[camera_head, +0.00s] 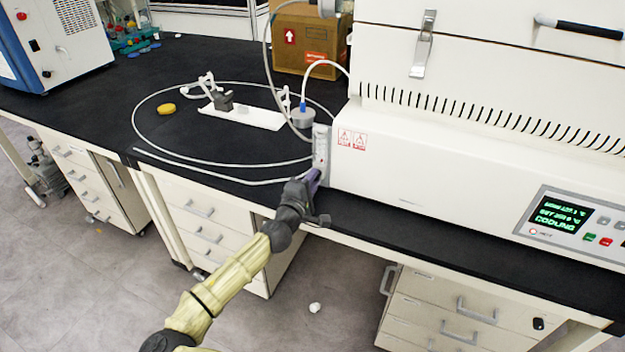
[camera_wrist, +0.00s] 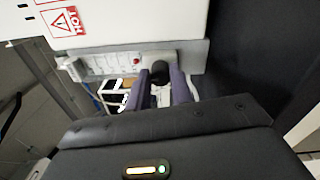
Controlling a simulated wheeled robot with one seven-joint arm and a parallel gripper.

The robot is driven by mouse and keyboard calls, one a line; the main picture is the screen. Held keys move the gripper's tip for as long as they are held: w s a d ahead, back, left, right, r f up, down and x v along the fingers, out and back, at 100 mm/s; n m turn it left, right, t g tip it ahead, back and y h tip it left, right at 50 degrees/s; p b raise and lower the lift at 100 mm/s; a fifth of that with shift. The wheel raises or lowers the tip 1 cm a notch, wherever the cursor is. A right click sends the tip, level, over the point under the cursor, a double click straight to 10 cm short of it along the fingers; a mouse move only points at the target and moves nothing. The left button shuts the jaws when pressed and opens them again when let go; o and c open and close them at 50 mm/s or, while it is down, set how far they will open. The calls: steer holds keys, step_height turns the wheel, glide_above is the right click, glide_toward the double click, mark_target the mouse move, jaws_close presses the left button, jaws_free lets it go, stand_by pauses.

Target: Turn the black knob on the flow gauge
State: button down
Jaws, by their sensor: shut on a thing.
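The flow gauge (camera_head: 321,146) is a narrow pale upright block at the left end of the white machine. In the wrist view it lies sideways, and the flow gauge (camera_wrist: 108,63) shows a scale and a red dot. The black knob (camera_wrist: 160,74) sits at its end, between my gripper's two purple-grey fingers. My gripper (camera_head: 316,178) reaches up to the gauge's lower end in the head view, where the knob is hidden. In the wrist view my gripper (camera_wrist: 162,84) is closed on the knob, one finger on each side.
The white machine (camera_head: 440,130) stands just right of the gauge, with a display panel (camera_head: 567,219) on its front. A pale hose (camera_head: 205,165) loops over the black bench (camera_head: 100,118). A white stand (camera_head: 245,117) and a yellow disc (camera_head: 166,108) lie inside the loop.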

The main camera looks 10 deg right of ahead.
steer(key=shift+a+n, duration=0.1)
steer(key=shift+n, duration=0.2)
steer(key=c, duration=1.2)
jaws_free()
steer(key=shift+c, duration=0.2)
steer(key=v, duration=1.7)
steer(key=shift+s+b, duration=0.15)
steer(key=shift+b, duration=0.15)
